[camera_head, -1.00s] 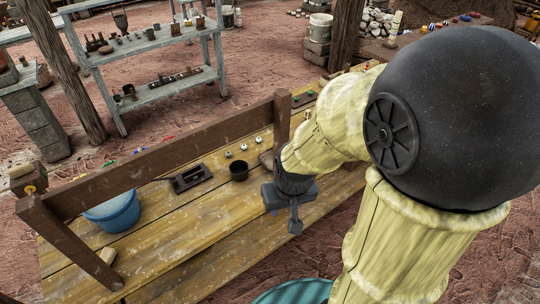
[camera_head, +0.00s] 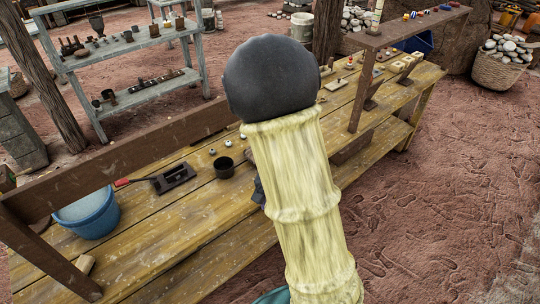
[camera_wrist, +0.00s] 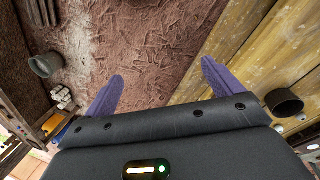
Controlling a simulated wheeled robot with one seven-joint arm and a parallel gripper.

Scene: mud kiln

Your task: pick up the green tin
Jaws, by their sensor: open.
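I cannot make out a green tin for certain in either view now. My gripper (camera_wrist: 160,86) shows in the wrist view with its two purple fingers spread wide and nothing between them. It points over the bare reddish ground beside the wooden bench (camera_wrist: 262,55). In the head view my arm's links hide most of the gripper and part of the bench (camera_head: 150,255) behind them. A dark cup (camera_head: 224,167) stands on the bench left of my arm, and it also shows at the right of the wrist view (camera_wrist: 284,102).
A blue bucket (camera_head: 88,215) and a black float-like tool (camera_head: 174,177) are on the bench's left part. A brown raised shelf (camera_head: 385,38) carries small items at the right. A grey rack (camera_head: 130,48) stands behind. Open ground (camera_head: 440,190) lies front right.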

